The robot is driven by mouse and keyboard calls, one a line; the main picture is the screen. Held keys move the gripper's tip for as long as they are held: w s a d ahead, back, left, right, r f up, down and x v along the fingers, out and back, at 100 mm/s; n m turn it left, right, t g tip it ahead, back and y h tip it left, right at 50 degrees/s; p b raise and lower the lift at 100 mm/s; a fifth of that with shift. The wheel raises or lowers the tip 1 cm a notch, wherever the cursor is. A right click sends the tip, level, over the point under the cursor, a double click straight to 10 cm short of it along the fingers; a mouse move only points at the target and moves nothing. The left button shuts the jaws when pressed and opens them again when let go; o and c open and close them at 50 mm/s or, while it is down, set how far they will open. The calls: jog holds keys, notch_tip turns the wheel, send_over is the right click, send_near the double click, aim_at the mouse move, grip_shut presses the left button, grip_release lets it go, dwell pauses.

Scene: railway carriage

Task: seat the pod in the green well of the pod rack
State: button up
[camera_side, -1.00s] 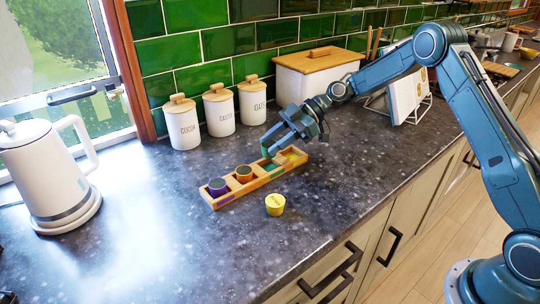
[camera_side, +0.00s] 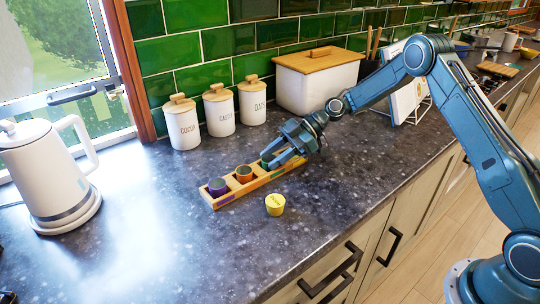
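The wooden pod rack (camera_side: 227,200) lies on the dark counter, its row of wells slanting up to the right. A purple-sided pod (camera_side: 217,188) sits in its left end well and an orange pod (camera_side: 244,174) in the one beside it. A dark green pod (camera_side: 267,158) shows at the third well, where a green mark shows on the rack's front; how deep it sits is unclear. My gripper (camera_side: 272,158) is low over the rack, its fingers at the green pod. Whether they grip it is too small to tell.
A yellow pod (camera_side: 275,204) stands on the counter in front of the rack. Three white canisters (camera_side: 219,111) and a white bin with a wooden lid (camera_side: 316,83) stand behind. A white kettle (camera_side: 45,175) is at the left. The counter front is clear.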

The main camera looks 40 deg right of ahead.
jog(key=o, duration=0.4)
jog(key=shift+r, duration=0.15)
jog(key=v, duration=1.2)
dwell(0.4)
